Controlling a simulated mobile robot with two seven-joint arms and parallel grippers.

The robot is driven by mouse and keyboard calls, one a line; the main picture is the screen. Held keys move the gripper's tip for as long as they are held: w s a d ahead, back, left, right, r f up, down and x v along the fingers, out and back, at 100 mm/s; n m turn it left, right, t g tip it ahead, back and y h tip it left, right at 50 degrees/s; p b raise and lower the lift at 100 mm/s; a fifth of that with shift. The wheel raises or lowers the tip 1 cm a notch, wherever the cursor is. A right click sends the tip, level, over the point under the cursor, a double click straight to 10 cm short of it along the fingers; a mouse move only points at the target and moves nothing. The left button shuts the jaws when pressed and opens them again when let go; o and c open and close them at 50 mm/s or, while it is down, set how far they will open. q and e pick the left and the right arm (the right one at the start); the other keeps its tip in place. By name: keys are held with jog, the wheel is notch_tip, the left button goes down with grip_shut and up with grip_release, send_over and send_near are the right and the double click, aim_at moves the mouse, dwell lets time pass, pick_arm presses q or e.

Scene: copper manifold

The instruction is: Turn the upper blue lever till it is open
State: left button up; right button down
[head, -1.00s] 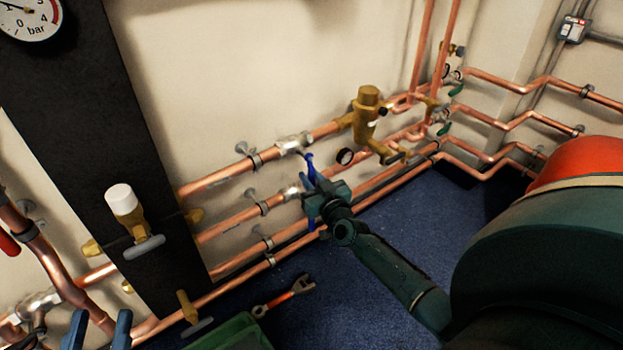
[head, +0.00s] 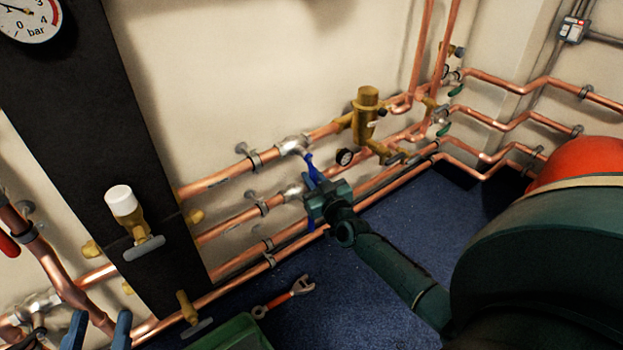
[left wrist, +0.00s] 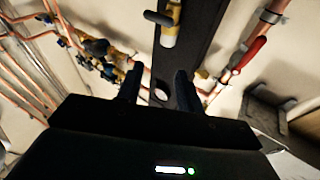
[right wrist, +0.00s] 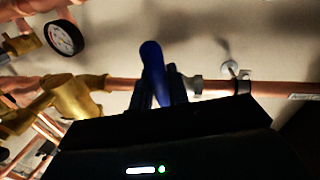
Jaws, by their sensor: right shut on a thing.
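The upper blue lever (head: 311,164) sits on the silvery valve (head: 292,145) of the upper copper pipe and slants down to the right in the head view. My right gripper (head: 317,186) is shut on this lever. In the right wrist view the lever (right wrist: 153,68) sticks out beyond the dark fingers, which hide its lower part. A lower blue lever (head: 311,224) shows only as a small bit below my right gripper. My left gripper (head: 98,331) is at the bottom left of the head view. Its fingers are apart and empty in the left wrist view (left wrist: 158,90).
Copper pipes run along the wall, with a brass valve body (head: 366,115) and a small gauge (head: 345,157) right of the lever. A black panel (head: 85,130) with brass valves stands left. A wrench (head: 285,298) and a green box (head: 232,334) lie on the blue floor.

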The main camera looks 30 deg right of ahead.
jog(key=n, duration=0.1)
jog(key=d+n, duration=0.1)
jog(key=shift+d+r+n+t, duration=0.15)
jog(key=shift+n+t, duration=0.15)
pick_arm(q)
jog(key=shift+a+p, duration=0.2)
jog(key=shift+p, duration=0.75)
pick_arm(e)
jog(key=d+r+n+t+y, duration=0.1)
jog(key=d+r+n+y, duration=0.3)
jog(key=n, duration=1.2)
jog(key=shift+w+r+n+t, duration=0.2)
jog(key=shift+r+n+t, duration=0.1)
jog(key=shift+r, duration=0.65)
jog(key=c, duration=1.4)
grip_release()
pick_arm(q)
jog(key=p, duration=0.1)
jog(key=m+y+p, duration=0.1)
jog(key=p, duration=0.1)
jog(key=shift+s+a+f+g, duration=0.1)
jog(key=shift+s+a+g, duration=0.1)
jog(key=shift+a+g, duration=0.1)
pick_arm(e)
jog(key=v, duration=1.3)
jog(key=shift+s+r, duration=0.1)
